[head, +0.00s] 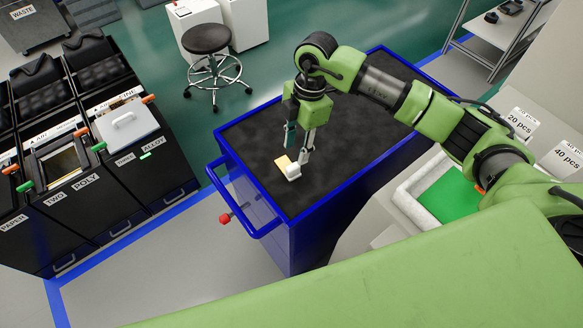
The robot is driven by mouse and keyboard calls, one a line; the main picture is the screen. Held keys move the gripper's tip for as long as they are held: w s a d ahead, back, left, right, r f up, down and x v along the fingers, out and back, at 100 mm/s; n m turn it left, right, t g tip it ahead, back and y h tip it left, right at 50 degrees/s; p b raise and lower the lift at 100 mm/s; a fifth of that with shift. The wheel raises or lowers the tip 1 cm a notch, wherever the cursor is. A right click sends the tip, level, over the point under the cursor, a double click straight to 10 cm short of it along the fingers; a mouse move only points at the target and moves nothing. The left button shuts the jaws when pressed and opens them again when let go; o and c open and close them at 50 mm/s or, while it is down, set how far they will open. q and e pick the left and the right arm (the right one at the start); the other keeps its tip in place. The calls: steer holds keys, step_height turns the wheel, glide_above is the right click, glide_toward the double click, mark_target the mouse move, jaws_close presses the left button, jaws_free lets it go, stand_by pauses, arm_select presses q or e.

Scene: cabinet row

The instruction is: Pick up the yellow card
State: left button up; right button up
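The yellow card (281,162) lies on the dark top of the blue cart (235,147), near the cart's left end. A small white piece (293,173) shows right beside the card; I cannot tell whether it is a separate object. My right gripper (297,152) points down just above the card, its fingers apart. Its fingertips overlap the card's right side in the head view, and I cannot tell whether they touch it. My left gripper is not in view.
Black bins (92,195) with labels stand at the left. A stool (208,40) is behind the cart. A counter with a white tray (408,205) holding a green sheet is at the right. Most of the cart top is clear. The cart's blue handle (250,232) sticks out at its left end.

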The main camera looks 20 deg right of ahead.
mark_target(293, 166)
step_height(293, 166, down, 3)
steer(key=shift+a+r, duration=0.15)
steer(key=shift+r, duration=0.05)
steer(key=shift+a+f+p, duration=0.1)
steer(key=shift+f+p, duration=0.3)
steer(key=shift+f, duration=0.1)
steer(key=shift+a+f+p, duration=0.1)
steer(key=shift+f+p, duration=0.25)
step_height(293, 166, down, 4)
steer(key=shift+a+r+p, duration=0.15)
steer(key=shift+r+p, duration=0.05)
steer(key=shift+p, duration=0.5)
steer(key=shift+f, duration=0.35)
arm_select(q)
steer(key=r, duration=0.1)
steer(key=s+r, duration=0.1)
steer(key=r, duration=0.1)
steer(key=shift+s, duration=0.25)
arm_select(e)
jaws_close()
